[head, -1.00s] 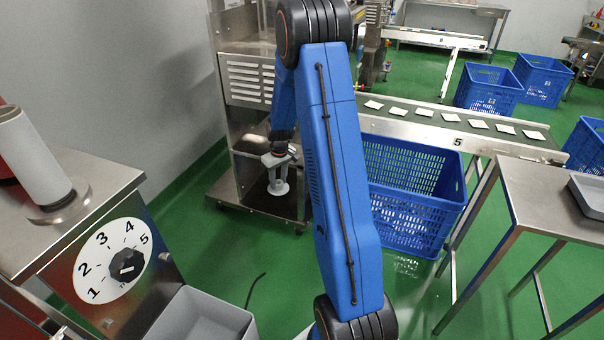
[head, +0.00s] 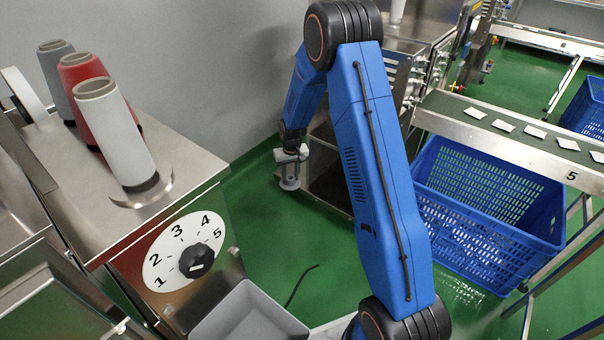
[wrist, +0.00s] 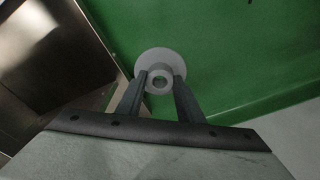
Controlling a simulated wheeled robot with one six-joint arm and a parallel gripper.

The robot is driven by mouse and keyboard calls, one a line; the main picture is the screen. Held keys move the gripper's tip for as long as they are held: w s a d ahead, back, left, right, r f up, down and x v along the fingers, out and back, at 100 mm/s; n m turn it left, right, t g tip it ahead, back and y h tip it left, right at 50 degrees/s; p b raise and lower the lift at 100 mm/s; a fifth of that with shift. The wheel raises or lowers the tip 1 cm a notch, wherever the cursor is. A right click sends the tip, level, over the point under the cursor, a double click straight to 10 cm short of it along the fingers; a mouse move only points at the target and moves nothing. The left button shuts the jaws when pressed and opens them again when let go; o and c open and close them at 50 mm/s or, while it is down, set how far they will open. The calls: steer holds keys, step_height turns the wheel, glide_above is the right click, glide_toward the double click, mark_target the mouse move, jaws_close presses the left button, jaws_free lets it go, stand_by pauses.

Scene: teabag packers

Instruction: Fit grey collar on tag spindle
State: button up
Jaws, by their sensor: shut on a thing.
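My gripper (head: 291,152) hangs at the end of my blue arm, left of the arm's long link in the head view. It is shut on the grey collar (head: 289,183), a flanged piece held below the jaws, above the green floor. In the wrist view my gripper (wrist: 160,83) has its two dark fingers on either side of the collar's hub. The collar's round flange (wrist: 160,58) and its central hole show there. I cannot make out for sure which part is the tag spindle; a pale upright disc (head: 24,93) stands at the far left edge.
A steel-topped machine at left carries a white cone (head: 118,135), a red cone (head: 82,75) and a grey cone (head: 54,60). A numbered dial (head: 184,252) is on its front, above a grey bin (head: 235,312). A blue crate (head: 490,215) stands right under the conveyor (head: 520,128).

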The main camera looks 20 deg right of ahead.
steer(key=s+a+r+m+g+y, duration=0.15)
steer(key=a+r+y, duration=0.35)
steer(key=a+r, duration=0.9)
steer(key=a+r+m+g+y, duration=0.15)
steer(key=a+r+y, duration=0.45)
steer(key=a+r, duration=0.8)
steer(key=s+a+r+n+g+y, duration=0.1)
steer(key=s+a+r+g, duration=0.1)
steer(key=a+r, duration=0.3)
steer(key=s+a+r+g+y, duration=0.2)
steer(key=a+r, duration=0.3)
steer(key=r, duration=0.6)
steer(key=s+a+r+n+g+y, duration=0.1)
steer(key=s+a+r, duration=0.2)
steer(key=a+r, duration=0.3)
step_height(320, 180, up, 3)
steer(key=shift+f+n+g, duration=0.1)
steer(key=shift+n+g, duration=0.2)
steer(key=shift+g, duration=0.1)
steer(key=shift+s, duration=0.1)
steer(key=shift+s+r+x, duration=0.1)
steer(key=shift+x, duration=1.3)
steer(key=shift+s+r+x, duration=0.15)
steer(key=shift+x, duration=1.25)
steer(key=shift+s+r+x, duration=0.1)
steer(key=shift+x, duration=1.3)
steer(key=shift+s+r+x, duration=0.15)
steer(key=shift+x, duration=1.25)
